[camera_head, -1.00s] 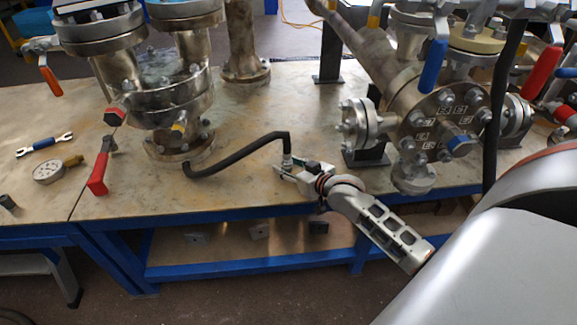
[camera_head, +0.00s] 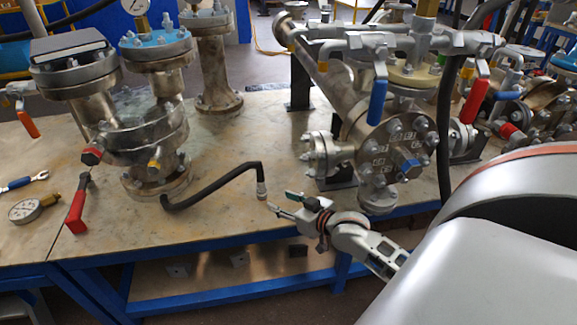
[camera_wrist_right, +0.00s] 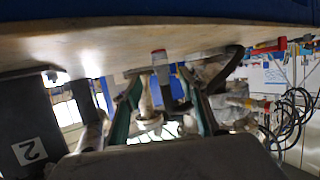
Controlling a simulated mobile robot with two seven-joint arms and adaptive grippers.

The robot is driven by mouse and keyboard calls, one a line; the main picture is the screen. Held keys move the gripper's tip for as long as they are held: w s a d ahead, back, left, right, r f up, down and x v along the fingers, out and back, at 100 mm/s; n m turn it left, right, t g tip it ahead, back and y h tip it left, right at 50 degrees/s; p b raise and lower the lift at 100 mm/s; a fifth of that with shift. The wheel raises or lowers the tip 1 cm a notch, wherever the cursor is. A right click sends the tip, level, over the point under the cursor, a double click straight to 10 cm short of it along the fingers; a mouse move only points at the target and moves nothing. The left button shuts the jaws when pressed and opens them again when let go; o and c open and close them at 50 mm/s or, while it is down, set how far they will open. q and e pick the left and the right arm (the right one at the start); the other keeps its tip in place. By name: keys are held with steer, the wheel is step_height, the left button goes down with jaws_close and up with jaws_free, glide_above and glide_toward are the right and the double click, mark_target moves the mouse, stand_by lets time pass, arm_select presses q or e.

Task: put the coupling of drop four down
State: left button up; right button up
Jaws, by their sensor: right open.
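The coupling (camera_head: 261,188) is a small pale metal fitting on the end of a bent black hose (camera_head: 212,183). It is at the bench's front part, and I cannot tell whether it touches the top. My right gripper (camera_head: 274,208) is open and empty, just in front of the coupling and apart from it. In the right wrist view a grey fitting with a dark red end (camera_wrist_right: 159,58), probably the coupling, shows beyond the open fingers (camera_wrist_right: 160,82). My left gripper is not in view.
A large flanged vessel (camera_head: 395,150) stands at right. A gauge (camera_head: 35,208) and a wrench (camera_head: 25,182) lie far left. Bare bench lies around the hose.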

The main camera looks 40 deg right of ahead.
steer(key=shift+s+r, duration=0.15)
steer(key=shift+s, duration=0.2)
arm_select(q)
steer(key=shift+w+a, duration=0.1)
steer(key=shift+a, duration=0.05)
arm_select(e)
steer(key=s+a+f+n+g+y, duration=0.1)
steer(key=s+a+f, duration=0.4)
steer(key=s+a, duration=0.6)
steer(key=s+a+f+n+g+y, duration=0.1)
steer(key=s+a+f+n, duration=0.3)
steer(key=s+a, duration=0.7)
steer(key=shift+s+a+f+g+y, duration=0.15)
steer(key=shift+s+f+g+y, duration=0.2)
steer(key=shift+f+g, duration=0.25)
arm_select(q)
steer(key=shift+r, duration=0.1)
